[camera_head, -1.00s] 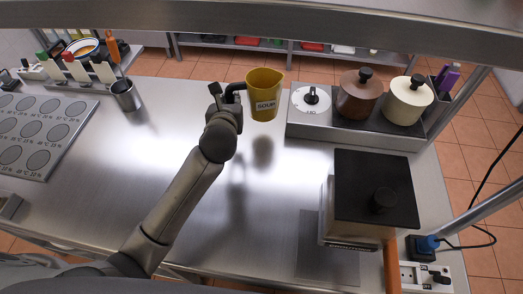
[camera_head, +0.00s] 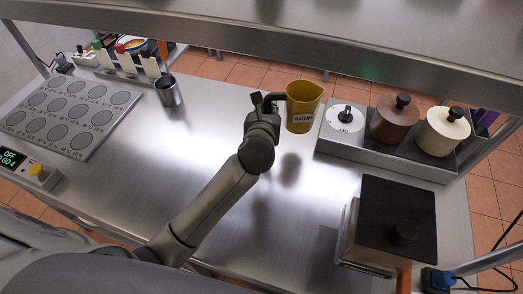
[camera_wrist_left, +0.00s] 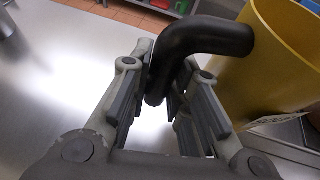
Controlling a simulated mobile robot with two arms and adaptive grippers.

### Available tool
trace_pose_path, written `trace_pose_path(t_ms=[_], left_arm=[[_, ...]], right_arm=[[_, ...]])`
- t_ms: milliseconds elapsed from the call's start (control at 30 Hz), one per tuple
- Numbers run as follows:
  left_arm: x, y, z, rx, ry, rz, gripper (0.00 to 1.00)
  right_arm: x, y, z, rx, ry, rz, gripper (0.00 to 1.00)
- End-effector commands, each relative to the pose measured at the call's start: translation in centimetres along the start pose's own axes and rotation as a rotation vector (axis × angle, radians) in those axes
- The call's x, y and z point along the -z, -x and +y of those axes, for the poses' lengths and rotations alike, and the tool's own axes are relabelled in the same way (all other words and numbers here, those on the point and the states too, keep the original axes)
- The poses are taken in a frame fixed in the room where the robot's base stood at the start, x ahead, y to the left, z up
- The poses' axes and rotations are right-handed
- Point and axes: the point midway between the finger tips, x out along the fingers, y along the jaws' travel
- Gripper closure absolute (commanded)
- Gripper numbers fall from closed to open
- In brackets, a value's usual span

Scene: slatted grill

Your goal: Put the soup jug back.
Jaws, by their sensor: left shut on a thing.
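The soup jug (camera_head: 302,106) is yellow with a white "SOUP" label and a black handle. It is upright and held above the steel counter, with its shadow on the surface below. My left gripper (camera_head: 264,104) is shut on the jug's black handle, at the jug's left side. In the left wrist view the handle (camera_wrist_left: 205,38) passes between the fingers of the gripper (camera_wrist_left: 165,95), and the yellow jug body (camera_wrist_left: 275,65) fills the upper right. My right gripper is in neither view.
Right of the jug stands a steel unit with a white dial (camera_head: 345,117), a brown lidded pot (camera_head: 393,122) and a cream lidded pot (camera_head: 442,132). A black-topped box (camera_head: 397,220) is at the front right. A shelf overhangs above.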

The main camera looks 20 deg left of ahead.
Motion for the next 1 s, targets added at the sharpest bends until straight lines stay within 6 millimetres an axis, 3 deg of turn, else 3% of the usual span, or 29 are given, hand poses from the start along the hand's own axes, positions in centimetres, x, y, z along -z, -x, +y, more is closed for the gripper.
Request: trace_pose_path(t_ms=[133, 400, 700, 1000], left_arm=[[1.9, 2.0, 0.4, 0.001, 0.001, 0.001, 1.00], [6.9, 3.2, 0.9, 0.001, 0.001, -0.001, 1.00], [9.4, 3.8, 1.2, 0.000, 0.001, 0.000, 1.00], [11.7, 2.7, 1.1, 0.003, 0.001, -0.004, 1.00]], right_arm=[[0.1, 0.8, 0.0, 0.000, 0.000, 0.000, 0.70], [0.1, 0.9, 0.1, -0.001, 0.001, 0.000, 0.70], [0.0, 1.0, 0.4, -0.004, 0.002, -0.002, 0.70], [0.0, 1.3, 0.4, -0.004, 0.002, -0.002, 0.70]])
